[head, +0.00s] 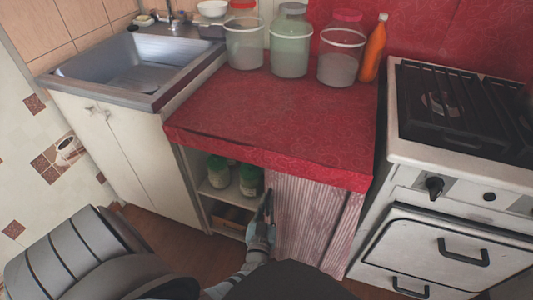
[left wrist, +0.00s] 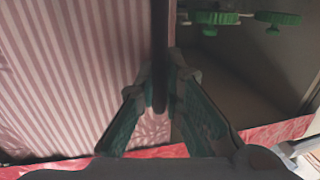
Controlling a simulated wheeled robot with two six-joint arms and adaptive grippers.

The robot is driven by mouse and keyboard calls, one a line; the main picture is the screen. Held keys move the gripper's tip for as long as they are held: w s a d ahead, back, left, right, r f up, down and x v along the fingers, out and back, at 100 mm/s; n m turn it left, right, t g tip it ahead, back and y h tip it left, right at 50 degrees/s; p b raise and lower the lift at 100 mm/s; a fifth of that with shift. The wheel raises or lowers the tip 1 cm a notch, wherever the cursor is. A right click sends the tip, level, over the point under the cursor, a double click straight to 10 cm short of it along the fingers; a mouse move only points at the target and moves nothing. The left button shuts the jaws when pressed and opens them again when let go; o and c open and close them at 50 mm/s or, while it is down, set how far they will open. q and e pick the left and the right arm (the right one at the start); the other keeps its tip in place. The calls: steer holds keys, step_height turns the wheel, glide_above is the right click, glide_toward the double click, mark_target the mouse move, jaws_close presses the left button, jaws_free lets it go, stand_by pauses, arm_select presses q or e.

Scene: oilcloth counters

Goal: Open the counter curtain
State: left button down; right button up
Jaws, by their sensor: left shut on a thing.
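The counter curtain (head: 310,215) is pink and white striped and hangs under the red-covered counter. It covers the right part of the opening; the left part is uncovered. My left gripper (head: 264,218) is at the curtain's left edge in the head view. In the left wrist view the curtain (left wrist: 70,70) fills the left side, and my left gripper (left wrist: 163,82) is shut on its edge, with a finger on each side. My right gripper is not in view.
Jars with green lids (head: 250,181) stand on the shelf in the uncovered part. The counter (head: 270,115) holds several large jars at the back. A sink cabinet (head: 125,135) stands at left, a white stove (head: 430,190) close at right.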

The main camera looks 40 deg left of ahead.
mark_target(269, 175)
arm_select(q)
steer(key=c, duration=2)
jaws_free()
steer(key=shift+o, duration=0.2)
step_height(269, 175, up, 10)
steer(key=shift+r, duration=0.1)
